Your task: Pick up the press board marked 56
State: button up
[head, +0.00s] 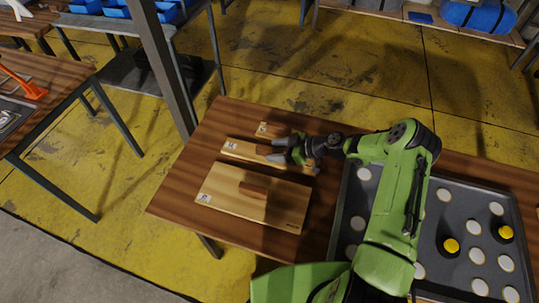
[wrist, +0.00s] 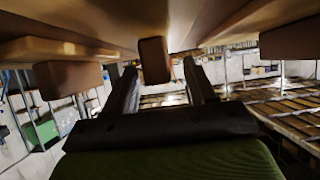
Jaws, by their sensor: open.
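Three pale wooden press boards lie on the brown table, each with a brown block handle on top and a small white label at its left end. The large board (head: 232,205) is in front, the middle-sized board (head: 240,151) is behind it, and the small board (head: 266,129) is at the back. The labels are too small to read, so I cannot tell which is 56. My gripper (head: 273,149) is open, low over the middle board. In the wrist view, a brown handle (wrist: 154,60) shows between the open fingers, not gripped.
A grey tray (head: 343,210) with white discs and yellow-topped pieces stands right of the boards, partly hidden by my arm. Another handle (wrist: 68,80) shows left of my fingers in the wrist view. A metal post (head: 165,70) rises behind the table (head: 180,185); bare wood lies left of the boards.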

jog(key=shift+w+a+f, duration=0.15)
jog(key=shift+a+f, duration=0.05)
jog(key=shift+a, duration=0.1)
grip_shut()
jog(key=shift+r, duration=0.1)
